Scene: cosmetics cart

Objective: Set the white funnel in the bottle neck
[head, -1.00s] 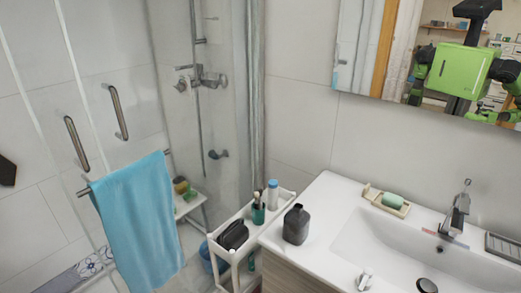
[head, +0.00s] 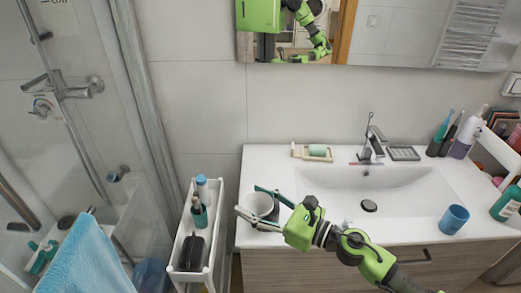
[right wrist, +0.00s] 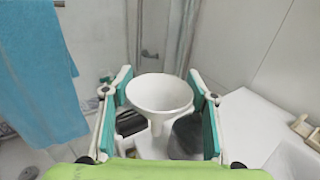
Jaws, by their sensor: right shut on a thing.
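The white funnel (head: 259,205) is between the fingers of my right gripper (head: 264,206), over the left end of the washbasin counter. In the right wrist view the funnel (right wrist: 160,93) is upright, wide mouth up, with the gripper's teal fingers shut on it from both sides. The dark bottle (right wrist: 187,137) shows partly in the right wrist view, below and to the right of the funnel's stem. In the head view the funnel and gripper mostly cover it. I cannot tell whether the stem touches the neck. My left gripper is not in view.
A white cart (head: 213,226) left of the counter holds a black container (head: 191,252), a green cup (head: 199,217) and a blue-capped bottle (head: 202,187). A soap dish (head: 298,152) and the tap (head: 374,140) are behind the basin. A blue cup (head: 453,219) stands to the right.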

